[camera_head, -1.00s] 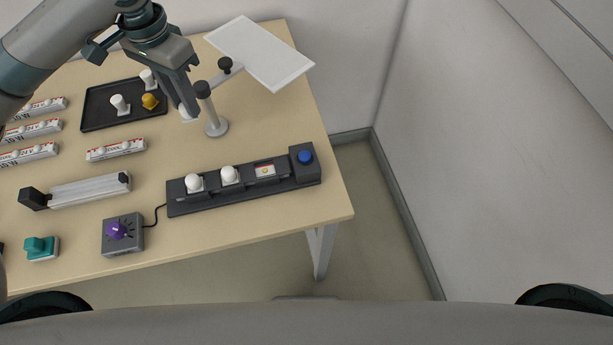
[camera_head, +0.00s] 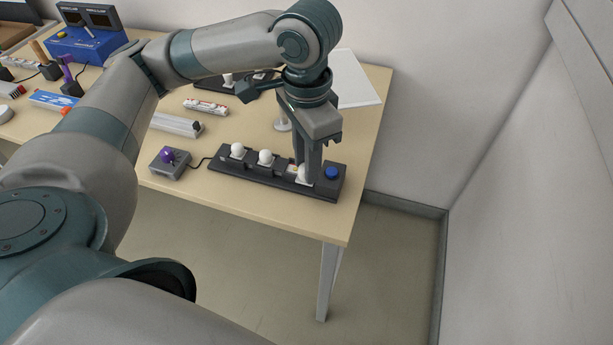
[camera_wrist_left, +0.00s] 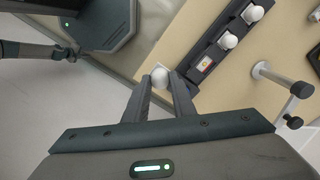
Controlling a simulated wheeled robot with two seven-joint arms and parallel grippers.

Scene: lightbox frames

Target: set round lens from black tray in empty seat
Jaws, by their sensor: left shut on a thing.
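My left gripper (camera_head: 307,178) is shut on a white round lens with a square base (camera_head: 304,173). It holds the lens over the right part of the dark seat strip (camera_head: 222,166), close to the blue button (camera_head: 331,172). In the left wrist view the lens (camera_wrist_left: 160,77) sits between the fingertips, apart in the picture from the empty seat with a red and white label (camera_wrist_left: 205,63). Two white round lenses (camera_head: 237,149) (camera_head: 265,157) stand in the other seats. The black tray (camera_head: 207,84) is partly hidden behind my arm. My right gripper is out of view.
A grey box with a purple knob (camera_head: 168,157) stands left of the strip. A post stand (camera_wrist_left: 278,80) rises near the strip. A white panel (camera_head: 355,85) lies at the back right. The table's front edge is close to the strip.

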